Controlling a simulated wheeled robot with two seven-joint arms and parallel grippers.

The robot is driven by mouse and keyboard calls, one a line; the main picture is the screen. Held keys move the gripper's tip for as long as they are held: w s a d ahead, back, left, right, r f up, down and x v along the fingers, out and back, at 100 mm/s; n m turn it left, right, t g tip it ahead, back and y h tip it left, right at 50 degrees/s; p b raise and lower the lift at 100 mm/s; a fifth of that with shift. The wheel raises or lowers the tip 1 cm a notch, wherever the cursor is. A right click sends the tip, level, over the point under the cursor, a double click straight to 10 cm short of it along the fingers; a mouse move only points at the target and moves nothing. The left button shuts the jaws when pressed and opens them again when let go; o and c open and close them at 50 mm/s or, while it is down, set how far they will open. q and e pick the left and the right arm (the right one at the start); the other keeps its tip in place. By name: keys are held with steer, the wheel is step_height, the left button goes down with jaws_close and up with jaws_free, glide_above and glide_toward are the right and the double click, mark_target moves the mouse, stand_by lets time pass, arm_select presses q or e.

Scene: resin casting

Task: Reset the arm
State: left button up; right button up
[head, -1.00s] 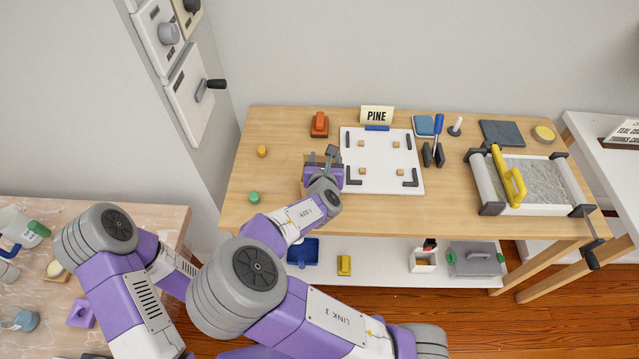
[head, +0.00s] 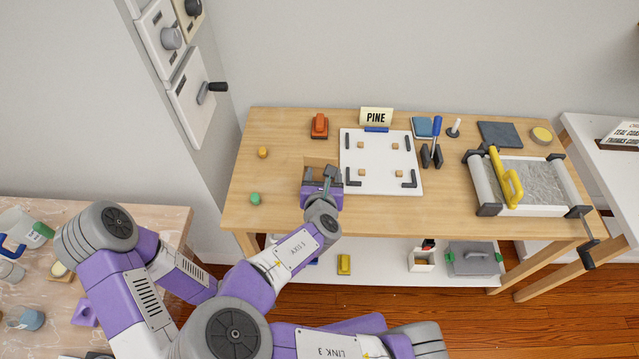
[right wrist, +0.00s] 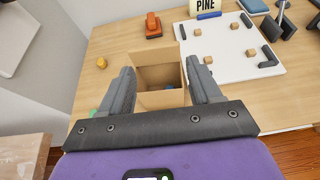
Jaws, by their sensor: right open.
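My right gripper (head: 320,174) is over the left part of the wooden table (head: 275,135), its fingers open and apart. In the right wrist view, an open tan box (right wrist: 159,98) shows between and beyond the two fingers, its top facing up. Something small and blue (right wrist: 168,88) lies inside it, too small to name. In the head view, only the box's back edge (head: 320,160) shows above the gripper; the rest is hidden. I cannot tell whether a finger touches the box. My left gripper is out of view.
Right of the gripper is a white board (head: 382,152) with tan blocks and dark corner brackets. An orange tool (head: 319,126), a yellow piece (head: 263,152) and a green piece (head: 255,198) surround the gripper. A PINE sign (head: 376,116) stands behind. A framed tray (head: 528,182) is at right.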

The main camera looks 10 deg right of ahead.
stand_by(0.3)
steer(key=s+d+f+m+g, duration=0.2)
steer(key=d+f, duration=0.1)
steer(key=f, duration=0.1)
steer(key=s+d+f+m+g+h, duration=0.1)
steer(key=s+d+f+g, duration=0.1)
steer(key=d+f, duration=0.1)
steer(key=s+d+f+m+g, duration=0.2)
steer(key=s+d+f, duration=0.1)
steer(key=f, duration=0.3)
steer(key=shift+d+m+g+h, duration=0.2)
steer(key=shift+m+g+h, duration=0.1)
steer(key=s+f+m+g+y, duration=0.3)
steer(key=s+f+m+g, duration=0.4)
steer(key=s+f+m, duration=0.5)
steer(key=s+a+f+m+t+y, duration=0.1)
steer(key=a+f+m+y, duration=0.2)
steer(key=a+m+y, duration=0.4)
steer(key=a+m, duration=0.6)
steer(key=m, duration=0.4)
steer(key=shift+s+m, duration=0.2)
steer(key=shift+m, duration=0.1)
steer(key=shift+d, duration=0.1)
